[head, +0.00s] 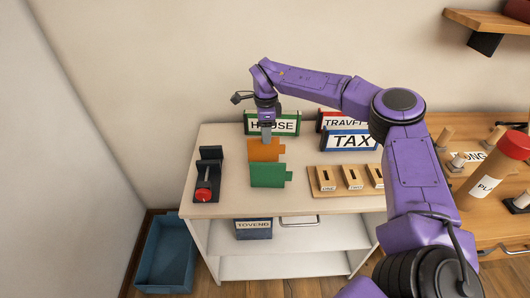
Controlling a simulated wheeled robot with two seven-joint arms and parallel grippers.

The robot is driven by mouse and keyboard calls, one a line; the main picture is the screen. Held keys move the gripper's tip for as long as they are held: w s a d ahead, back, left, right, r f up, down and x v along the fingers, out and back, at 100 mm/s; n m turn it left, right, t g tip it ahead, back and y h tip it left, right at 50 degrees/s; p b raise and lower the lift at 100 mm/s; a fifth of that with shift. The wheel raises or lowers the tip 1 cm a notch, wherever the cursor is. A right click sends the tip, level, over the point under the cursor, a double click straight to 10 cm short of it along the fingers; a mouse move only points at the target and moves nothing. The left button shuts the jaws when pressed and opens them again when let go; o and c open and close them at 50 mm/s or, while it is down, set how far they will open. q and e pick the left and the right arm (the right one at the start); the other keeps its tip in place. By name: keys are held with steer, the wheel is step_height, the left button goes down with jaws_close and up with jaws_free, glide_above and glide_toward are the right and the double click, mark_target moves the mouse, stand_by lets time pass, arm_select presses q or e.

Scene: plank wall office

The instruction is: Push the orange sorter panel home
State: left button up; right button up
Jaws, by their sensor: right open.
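The orange sorter panel (264,151) stands on the white cabinet top, just behind a green panel (268,175) with a tab on its right side. The green one hides the lower part of the orange one. My left gripper is not in view.
A green HOUSE sign (288,124) and a blue TAX sign (349,141) stand behind. A black device with a red knob (203,195) is at left, a slotted wooden block (340,178) at right. A blue bin (166,254) stands on the floor.

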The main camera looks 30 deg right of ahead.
steer(key=f, duration=0.2)
steer(key=f+p, duration=0.1)
steer(key=f, duration=0.3)
steer(key=shift+w+p, duration=0.25)
steer(key=shift+p, duration=0.05)
steer(key=shift+f, duration=0.3)
jaws_close()
steer(key=shift+r, duration=0.15)
steer(key=shift+r, duration=0.35)
steer(key=s+d+r+b, duration=0.2)
steer(key=s+d+r, duration=0.5)
steer(key=s+r, duration=0.5)
steer(key=c, duration=0.5)
jaws_free()
steer(key=shift+c, duration=0.2)
jaws_close()
